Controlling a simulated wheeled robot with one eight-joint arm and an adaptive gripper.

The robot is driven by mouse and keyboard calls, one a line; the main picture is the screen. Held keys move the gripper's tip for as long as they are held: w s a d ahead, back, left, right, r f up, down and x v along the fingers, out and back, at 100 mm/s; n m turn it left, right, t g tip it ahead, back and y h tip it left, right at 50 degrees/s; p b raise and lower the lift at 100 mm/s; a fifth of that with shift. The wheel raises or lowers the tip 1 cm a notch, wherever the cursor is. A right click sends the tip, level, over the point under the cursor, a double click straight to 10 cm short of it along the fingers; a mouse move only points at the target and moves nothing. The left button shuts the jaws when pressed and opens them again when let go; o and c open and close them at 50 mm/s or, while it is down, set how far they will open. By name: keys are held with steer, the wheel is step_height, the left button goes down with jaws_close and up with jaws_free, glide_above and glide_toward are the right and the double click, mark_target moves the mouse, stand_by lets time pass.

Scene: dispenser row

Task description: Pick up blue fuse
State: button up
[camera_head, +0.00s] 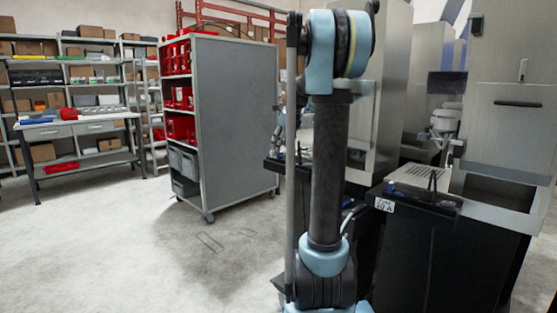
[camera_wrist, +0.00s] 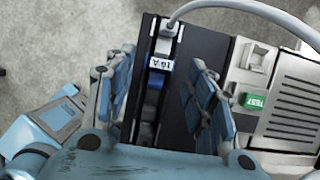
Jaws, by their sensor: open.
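The small blue part (camera_wrist: 156,77), which looks like the blue fuse, sits in a narrow dark slot beside a white "10 A" label in the wrist view. Its outline is partly unclear. My gripper (camera_wrist: 160,85) is open, with one blue-grey padded finger on each side of the slot and nothing held. The fingers appear apart from the blue part. In the head view, a small blue piece (camera_head: 391,187) shows on the black dispenser top above a "10 A" label (camera_head: 384,205). My gripper is not visible in the head view; my arm column fills the middle.
A grey cable (camera_wrist: 240,8) arches over the dispenser near the fingers. A light grey unit with a green "TEST" button (camera_wrist: 254,103) stands right of the right finger. In the head view, a grey cabinet with red bins (camera_head: 235,120) and a workbench (camera_head: 75,127) stand left; floor between is clear.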

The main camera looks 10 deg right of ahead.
steer(key=shift+x, duration=1.7)
steer(key=shift+d, duration=0.1)
steer(key=c, duration=0.8)
step_height(320, 180, up, 10)
steer(key=shift+r, duration=1.05)
step_height(320, 180, up, 3)
steer(key=shift+f, duration=0.1)
stand_by(0.5)
steer(key=shift+w, duration=0.1)
stand_by(0.5)
